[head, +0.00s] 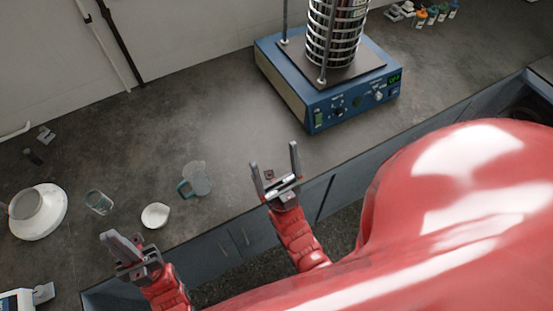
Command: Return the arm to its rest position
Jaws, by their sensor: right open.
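My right gripper (276,167) is open and empty, its two fingers spread apart and pointing away over the front part of the bench, in front of the sieve shaker. My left gripper (118,244) is at the lower left, near the bench's front edge; its fingers are seen almost edge-on, so the gap between them is unclear. No object shows in it. The blue sieve shaker (326,98) stands at the back of the bench with a stack of metal sieves (336,30) upright on it. The top of the stack is cut off by the frame.
On the grey bench (130,135) are a jug with a teal handle (197,178), a white dish (155,215), a glass beaker (98,202) and a white rounded vessel (40,213). Bench space left of the shaker is clear.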

